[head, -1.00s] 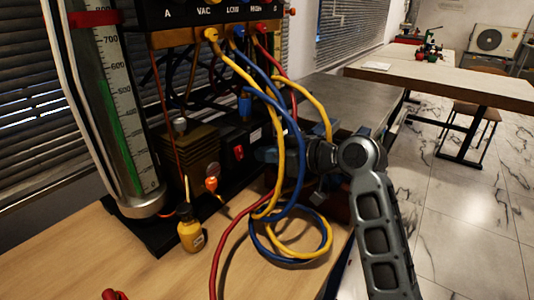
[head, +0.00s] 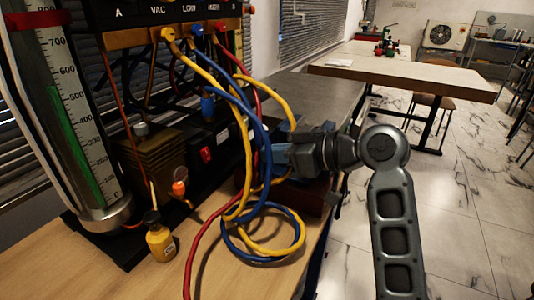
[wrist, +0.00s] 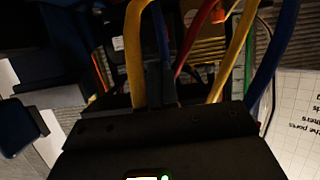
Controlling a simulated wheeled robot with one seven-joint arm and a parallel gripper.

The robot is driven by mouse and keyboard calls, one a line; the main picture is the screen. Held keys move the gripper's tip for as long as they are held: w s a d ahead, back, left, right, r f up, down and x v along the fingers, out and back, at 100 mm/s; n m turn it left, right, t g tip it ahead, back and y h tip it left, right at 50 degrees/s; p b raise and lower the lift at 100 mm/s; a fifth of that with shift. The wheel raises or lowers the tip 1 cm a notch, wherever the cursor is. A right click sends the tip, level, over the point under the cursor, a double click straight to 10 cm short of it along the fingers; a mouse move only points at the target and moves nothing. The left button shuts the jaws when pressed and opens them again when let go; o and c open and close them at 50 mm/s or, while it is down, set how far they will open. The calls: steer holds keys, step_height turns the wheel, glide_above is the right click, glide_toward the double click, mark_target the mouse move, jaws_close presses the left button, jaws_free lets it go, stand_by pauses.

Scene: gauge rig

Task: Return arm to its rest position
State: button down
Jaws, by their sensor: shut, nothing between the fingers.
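My arm rises at the right of the head view and bends left at a round grey joint. My gripper (head: 280,158) points left toward the hoses, just right of them and above a dark red box. It is shut and empty. Its tips are partly hidden behind the yellow hose (head: 247,160) and blue hose (head: 262,140). In the wrist view the closed fingers (wrist: 160,82) lie among yellow, red and blue hoses. I cannot tell whether they touch any.
The gauge rig (head: 165,38) stands at left with a clear graduated cylinder (head: 75,120). A yellow bottle (head: 160,242) and coiled hoses (head: 265,240) are on the wooden bench (head: 120,280). Open tiled floor (head: 470,215) lies right, with another table (head: 400,75) behind.

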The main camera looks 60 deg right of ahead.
stand_by(0.4)
steer(key=s+a+f+m+h, duration=0.1)
steer(key=a+f, duration=0.2)
steer(key=a, duration=0.1)
steer(key=s+a+f+m+p, duration=0.1)
steer(key=s+a+f+m, duration=0.1)
steer(key=a+f, duration=0.2)
steer(key=s+a+f+m+h, duration=0.1)
steer(key=s+a+f, duration=0.1)
steer(key=a+f, duration=0.2)
steer(key=shift+a+f+m+g+h+p, duration=0.1)
steer(key=shift+a+m+g+h+p, duration=0.2)
steer(key=shift+g, duration=0.1)
steer(key=s+a+r+n, duration=0.1)
steer(key=s+a, duration=0.2)
steer(key=s, duration=0.3)
steer(key=s+a+r+n+t+y+p, duration=0.1)
steer(key=s+a, duration=0.2)
steer(key=s, duration=0.3)
steer(key=s+a+r+n+y, duration=0.1)
steer(key=s+a+n, duration=0.1)
steer(key=s, duration=0.4)
steer(key=shift+s+a, duration=0.35)
steer(key=shift+a, duration=0.2)
